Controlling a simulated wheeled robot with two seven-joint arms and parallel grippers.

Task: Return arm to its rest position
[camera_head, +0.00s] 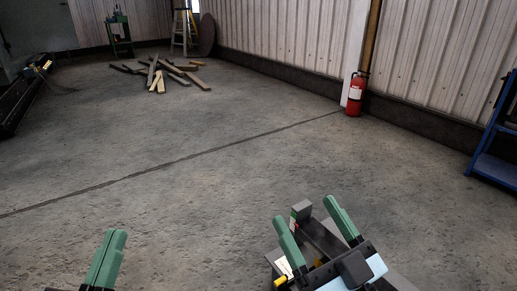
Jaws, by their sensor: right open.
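My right gripper (306,210) is at the bottom, right of centre, with its two green fingers spread apart. A grey block-like part (301,210) shows between and behind these fingers; I cannot tell whether they touch it. My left gripper (109,240) is at the bottom left edge, its green fingers side by side and pressed together, with nothing visible between them. Most of both arms is out of view.
Concrete floor (190,190) lies open ahead. A red fire extinguisher (355,94) stands by the right wall. A blue rack (497,150) is at the right edge. Wooden planks (160,74) lie piled at the back, near a stepladder (184,30) and a green stand (119,35).

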